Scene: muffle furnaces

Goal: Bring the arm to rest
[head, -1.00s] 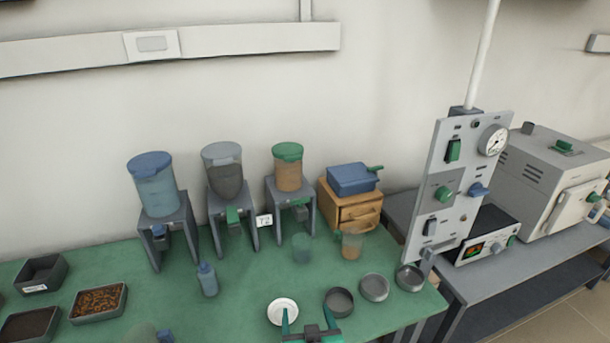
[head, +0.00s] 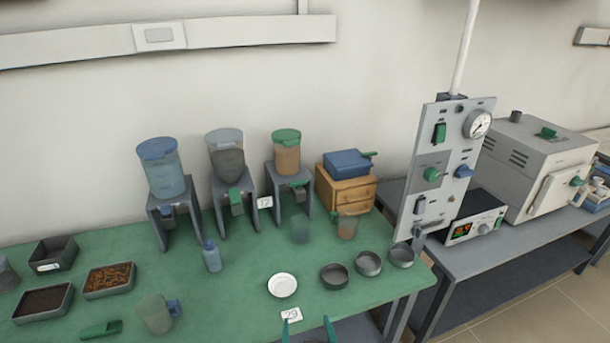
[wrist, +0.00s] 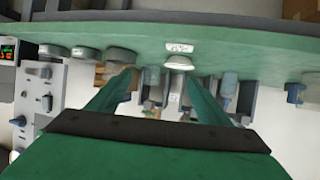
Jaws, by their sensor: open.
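My gripper (head: 318,334) shows at the bottom edge of the head view, with only its two green fingertips in frame. It is open and empty, just off the front edge of the green table (head: 232,290). In the wrist view my gripper (wrist: 160,88) shows as two green fingers spread apart, with nothing between them. That view looks toward the table's edge, with the things on it appearing upside down. A small card marked 29 (head: 291,315) lies at the table's front edge beside the fingertips. Most of the arm is out of view.
A white dish (head: 282,285) and round grey pans (head: 334,275) are near the front edge. Hopper stands (head: 175,220) line the back. A valve panel (head: 440,170) stands at right, with a furnace (head: 540,170) on a grey bench beyond. A clear jug (head: 154,314) stands front left.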

